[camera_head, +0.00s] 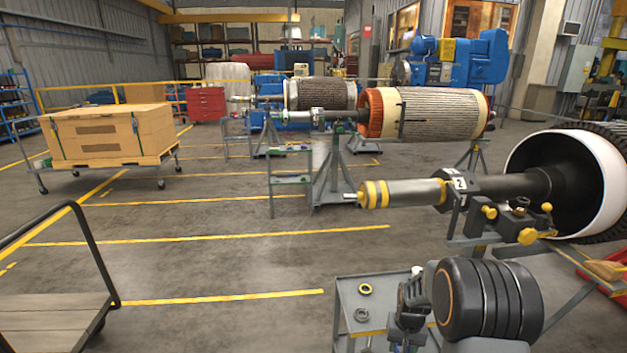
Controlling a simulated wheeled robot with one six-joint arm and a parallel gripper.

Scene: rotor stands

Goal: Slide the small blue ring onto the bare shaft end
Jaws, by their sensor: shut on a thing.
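My gripper (414,284) is low in the picture, above a small grey cart, with its dark wrist seen from behind. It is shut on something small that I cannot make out. No blue ring shows clearly anywhere. The nearest rotor, tagged 2, points a shaft to the left, with a pale grey sleeve (412,193) and yellow bands (375,194). Its thin bare shaft end (349,197) sticks out past the bands. My gripper is below this shaft and to the right of its tip, apart from it.
The grey cart (345,300) carries a yellow ring (365,289) and a grey ring (361,315). A rotor with orange end (376,112) stands behind. A crate (108,133) and a flatbed trolley (52,312) are at left. The middle floor is clear.

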